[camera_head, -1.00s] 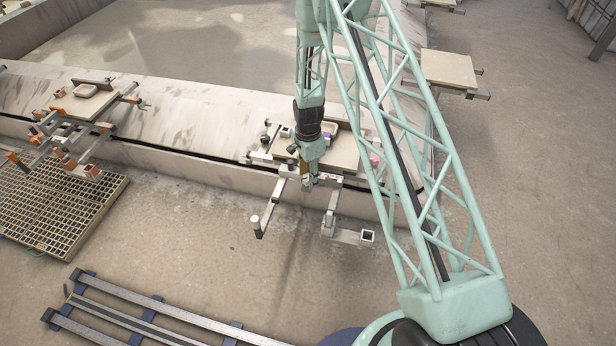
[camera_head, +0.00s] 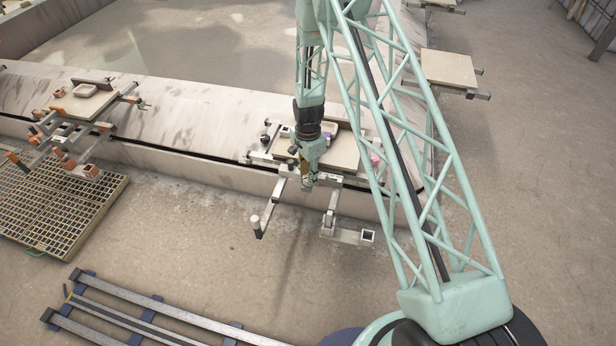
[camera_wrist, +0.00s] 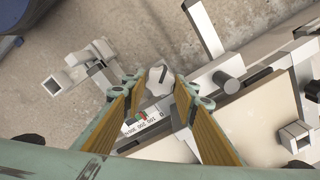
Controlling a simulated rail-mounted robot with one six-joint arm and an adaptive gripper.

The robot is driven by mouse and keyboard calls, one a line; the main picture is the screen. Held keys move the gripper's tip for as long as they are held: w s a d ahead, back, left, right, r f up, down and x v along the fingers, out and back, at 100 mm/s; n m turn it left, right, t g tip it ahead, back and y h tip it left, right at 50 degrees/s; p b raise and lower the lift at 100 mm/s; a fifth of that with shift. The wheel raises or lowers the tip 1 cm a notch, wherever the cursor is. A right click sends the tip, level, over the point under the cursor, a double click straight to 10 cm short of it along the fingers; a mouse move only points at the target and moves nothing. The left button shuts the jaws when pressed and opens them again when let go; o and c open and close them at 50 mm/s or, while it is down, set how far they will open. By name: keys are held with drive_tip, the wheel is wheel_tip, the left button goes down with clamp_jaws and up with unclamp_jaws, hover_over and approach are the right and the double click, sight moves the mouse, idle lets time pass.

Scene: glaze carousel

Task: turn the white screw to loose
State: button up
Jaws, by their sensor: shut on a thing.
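The white screw (camera_wrist: 158,82) shows in the wrist view as a pale lobed knob with a dark mark on its top. It sits between the two fingertips of my gripper (camera_wrist: 156,92), which is shut on it. In the head view my gripper (camera_head: 308,184) points down at the front edge of the middle fixture. The screw is too small and too covered by the gripper to make out there. A scale with printed numbers and a small red mark (camera_wrist: 144,118) lies just below the knob in the wrist view.
The middle fixture has a tan board (camera_head: 342,152) and metal arms reaching forward, one with a white-topped post (camera_head: 256,221). A similar fixture with orange parts (camera_head: 72,122) stands left, beside a floor grating (camera_head: 50,208). Rails (camera_head: 150,312) lie in front. Floor between is clear.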

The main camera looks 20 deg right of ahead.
drive_tip(key=n+b, duration=0.1)
drive_tip(key=n, duration=0.6)
drive_tip(key=n+b, duration=0.1)
drive_tip(key=n, duration=0.6)
drive_tip(key=shift+w+a, duration=0.1)
drive_tip(key=n, duration=0.3)
drive_tip(key=shift+n+b, duration=0.35)
drive_tip(key=shift+n, duration=0.05)
drive_tip(key=n, duration=0.3)
drive_tip(key=shift+a+n, duration=0.1)
drive_tip(key=shift+n, duration=0.2)
drive_tip(key=n, duration=0.3)
drive_tip(key=shift+n+b, duration=0.3)
drive_tip(key=shift+n, duration=1.7)
